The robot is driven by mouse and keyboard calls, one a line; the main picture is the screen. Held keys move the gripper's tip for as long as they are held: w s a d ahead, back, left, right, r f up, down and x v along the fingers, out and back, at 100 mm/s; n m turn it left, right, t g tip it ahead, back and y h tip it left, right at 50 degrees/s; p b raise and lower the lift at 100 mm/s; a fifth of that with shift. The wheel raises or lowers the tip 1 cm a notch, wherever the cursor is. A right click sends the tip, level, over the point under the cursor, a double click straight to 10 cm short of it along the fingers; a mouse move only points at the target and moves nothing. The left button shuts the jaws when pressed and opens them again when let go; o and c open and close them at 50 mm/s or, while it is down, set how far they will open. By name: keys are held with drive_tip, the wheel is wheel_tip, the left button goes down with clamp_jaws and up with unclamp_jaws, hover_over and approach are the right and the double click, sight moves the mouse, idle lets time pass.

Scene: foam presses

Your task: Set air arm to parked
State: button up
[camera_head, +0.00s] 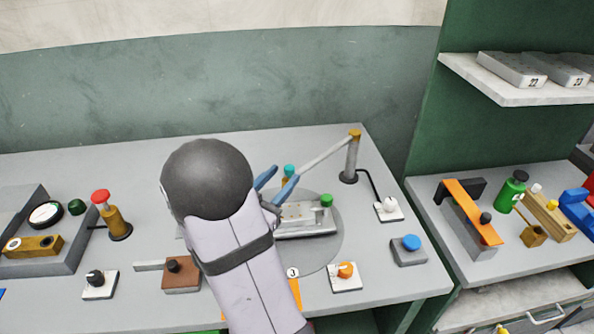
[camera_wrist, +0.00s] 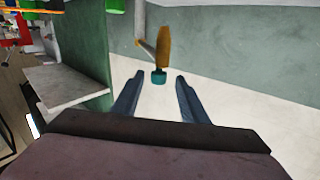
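The air arm (camera_head: 325,152) is a thin grey bar reaching left and down from an upright grey post (camera_head: 351,160) with a yellow top. Its free end has a yellow handle with a teal tip (camera_head: 289,169), above the plate on the round grey disc. In the wrist view the yellow handle (camera_wrist: 163,47) and its teal end lie ahead, in line with the gap between my fingers. My gripper (camera_head: 282,176) is open, with its blue fingers beside the handle in the head view. I cannot tell whether they touch it. My arm hides part of the disc.
A grey plate with a green knob (camera_head: 326,200) lies on the disc (camera_head: 325,250). Around it are a white switch (camera_head: 388,210), a blue button (camera_head: 411,243), an orange knob (camera_head: 346,270) and a brown block (camera_head: 181,275). A red-topped post (camera_head: 110,212) stands left. A shelf (camera_head: 520,93) juts out right.

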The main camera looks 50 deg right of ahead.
drive_tip(key=shift+s+d+n, duration=0.1)
drive_tip(key=shift+d+n, duration=0.3)
drive_tip(key=shift+n, duration=0.1)
drive_tip(key=w+d+p, duration=0.1)
drive_tip(key=d, duration=0.6)
drive_tip(key=shift+p, duration=0.4)
drive_tip(key=shift+w, duration=0.1)
clamp_jaws()
